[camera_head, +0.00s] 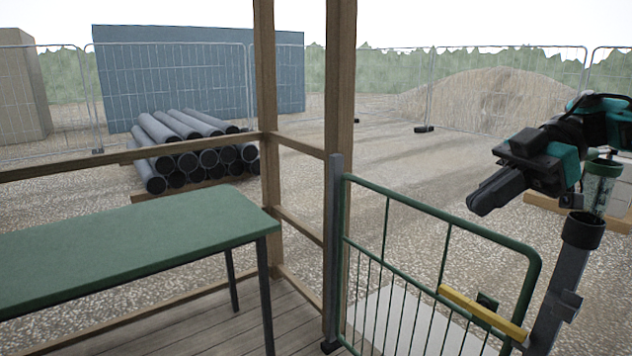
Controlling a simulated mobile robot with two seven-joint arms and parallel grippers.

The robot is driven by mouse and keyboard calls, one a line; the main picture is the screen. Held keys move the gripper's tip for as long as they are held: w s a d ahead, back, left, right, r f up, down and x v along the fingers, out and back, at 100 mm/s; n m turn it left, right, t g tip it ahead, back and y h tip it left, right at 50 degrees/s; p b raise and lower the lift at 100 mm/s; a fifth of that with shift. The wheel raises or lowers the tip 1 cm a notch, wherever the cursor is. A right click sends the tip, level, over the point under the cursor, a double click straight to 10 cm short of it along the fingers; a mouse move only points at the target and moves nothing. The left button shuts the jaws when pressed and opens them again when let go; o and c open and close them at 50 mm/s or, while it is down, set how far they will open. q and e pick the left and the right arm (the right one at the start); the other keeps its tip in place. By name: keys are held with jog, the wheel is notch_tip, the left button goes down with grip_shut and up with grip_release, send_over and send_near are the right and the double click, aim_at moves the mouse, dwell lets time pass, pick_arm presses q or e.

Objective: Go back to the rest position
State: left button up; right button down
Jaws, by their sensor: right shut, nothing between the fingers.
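My right gripper (484,200) is at the right of the head view, with its arm coming in from the right edge. Its dark fingers are shut and empty, pointing left and down. It is in the air above the top rail of the green gate (440,222), apart from it. My left gripper is not in view.
The gate has a yellow bar (483,312) near a grey post (558,305) with a dark cup-like top. A speckled green object (600,186) shows above that post. A green table (130,245) is at left, beside wooden posts (338,120). Pipes (190,150) lie outside.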

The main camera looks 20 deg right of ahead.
jog(key=w+a+f+m+t, duration=0.2)
jog(key=a+f+t, duration=0.15)
jog(key=f, duration=0.45)
jog(key=w+a+f+m+t, duration=0.2)
jog(key=w+a+f+t, duration=0.15)
jog(key=f, duration=0.45)
jog(key=w+a+f+m+t, duration=0.2)
jog(key=f+t, duration=0.3)
jog(key=f, duration=0.4)
jog(key=s+a+f+m+g+h, duration=0.1)
jog(key=s+a+f+m+h, duration=0.2)
jog(key=f, duration=0.7)
jog(key=s+a+f+m+g+h, duration=0.1)
jog(key=s+a+f+m+h, duration=0.3)
jog(key=s+a+f+h, duration=0.2)
jog(key=s+a+f, duration=0.2)
jog(key=s+f, duration=0.2)
jog(key=shift+f+g+h, duration=0.25)
jog(key=shift+g+h, duration=0.15)
jog(key=shift+d, duration=0.1)
